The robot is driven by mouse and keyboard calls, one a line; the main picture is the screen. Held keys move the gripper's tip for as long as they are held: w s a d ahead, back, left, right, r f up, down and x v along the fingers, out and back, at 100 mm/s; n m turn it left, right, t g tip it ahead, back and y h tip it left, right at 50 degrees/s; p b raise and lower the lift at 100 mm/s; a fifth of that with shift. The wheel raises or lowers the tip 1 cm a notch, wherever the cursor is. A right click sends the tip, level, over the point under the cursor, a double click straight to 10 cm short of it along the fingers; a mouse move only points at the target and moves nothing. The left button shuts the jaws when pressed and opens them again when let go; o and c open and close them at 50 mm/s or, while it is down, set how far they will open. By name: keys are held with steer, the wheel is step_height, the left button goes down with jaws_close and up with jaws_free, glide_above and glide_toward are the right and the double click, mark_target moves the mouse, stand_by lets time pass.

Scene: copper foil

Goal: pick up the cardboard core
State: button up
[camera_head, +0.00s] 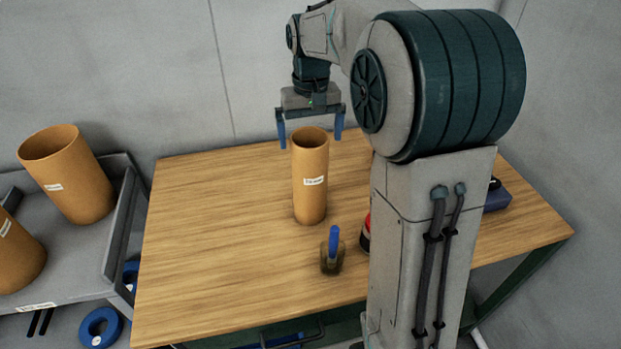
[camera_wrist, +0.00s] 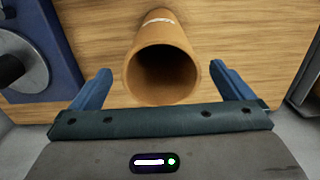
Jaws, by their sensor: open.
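The cardboard core (camera_head: 310,180) is a tan, hollow tube with a white label. It stands upright on the wooden table (camera_head: 220,240). My gripper (camera_head: 311,139) is open, with its blue fingers pointing down near the top of the core. In the wrist view the core's open end (camera_wrist: 161,72) lies between and just beyond the two fingertips of my gripper (camera_wrist: 161,78). No contact between fingers and core shows. Part of the table is hidden behind my arm.
A grey tray (camera_head: 118,215) at the left holds wider tan tubes (camera_head: 68,175). A small jar with a blue handle (camera_head: 333,245) stands in front of the core. A red item (camera_head: 366,230) is partly hidden by my arm. The table's left side is clear.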

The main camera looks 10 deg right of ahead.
mark_target(310, 145)
steer(key=shift+w+f+p, duration=0.15)
steer(key=shift+f+p, duration=0.15)
steer(key=shift+f, duration=1.35)
steer(key=shift+w+f+p, duration=0.1)
steer(key=shift+f+p, duration=0.15)
steer(key=shift+f, duration=1.35)
steer(key=c, duration=1.5)
